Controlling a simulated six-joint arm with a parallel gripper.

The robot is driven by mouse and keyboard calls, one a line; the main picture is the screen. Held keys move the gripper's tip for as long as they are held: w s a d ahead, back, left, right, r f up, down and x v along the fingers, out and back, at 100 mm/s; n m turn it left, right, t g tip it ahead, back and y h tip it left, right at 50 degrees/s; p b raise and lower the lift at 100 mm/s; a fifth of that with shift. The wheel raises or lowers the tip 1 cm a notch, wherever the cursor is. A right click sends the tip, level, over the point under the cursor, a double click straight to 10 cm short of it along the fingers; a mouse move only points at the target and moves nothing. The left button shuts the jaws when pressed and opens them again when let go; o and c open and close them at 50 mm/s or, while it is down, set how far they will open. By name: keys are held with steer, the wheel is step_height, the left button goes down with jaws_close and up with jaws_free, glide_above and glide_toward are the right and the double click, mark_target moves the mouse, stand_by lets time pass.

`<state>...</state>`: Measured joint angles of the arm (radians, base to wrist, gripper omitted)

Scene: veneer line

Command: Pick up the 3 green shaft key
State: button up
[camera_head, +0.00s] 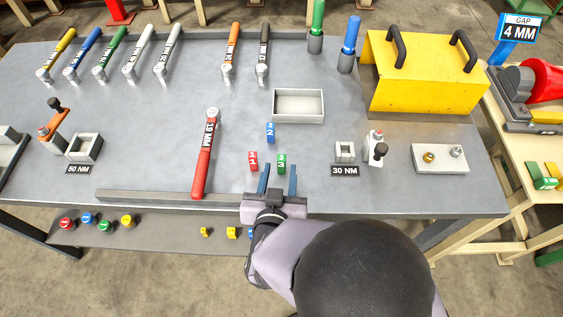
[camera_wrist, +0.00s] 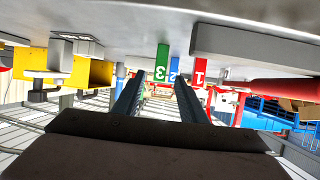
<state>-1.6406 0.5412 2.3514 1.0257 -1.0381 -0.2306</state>
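The green shaft key marked 3 (camera_head: 281,163) stands on the grey workbench, right of the red key marked 1 (camera_head: 253,161) and nearer than the blue key marked 2 (camera_head: 270,132). In the head view the green key shows between and just beyond the fingertips. In the upside-down wrist view, the green key (camera_wrist: 161,60) is ahead of the open gripper (camera_wrist: 160,82), left of the blue key (camera_wrist: 174,66) and red key (camera_wrist: 199,72). Contact cannot be told.
A red 19 MM wrench (camera_head: 205,160) lies left of the keys, across a low grey rail (camera_head: 140,196) along the front edge. An open grey tray (camera_head: 298,92) sits behind them. A small square holder (camera_head: 345,149) and 30 NM label (camera_head: 345,171) stand to the right.

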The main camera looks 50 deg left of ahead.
mark_target(281, 162)
steer(key=shift+p+x, duration=0.7)
steer(key=shift+x, duration=1.8)
steer(key=shift+r, duration=0.1)
jaws_close()
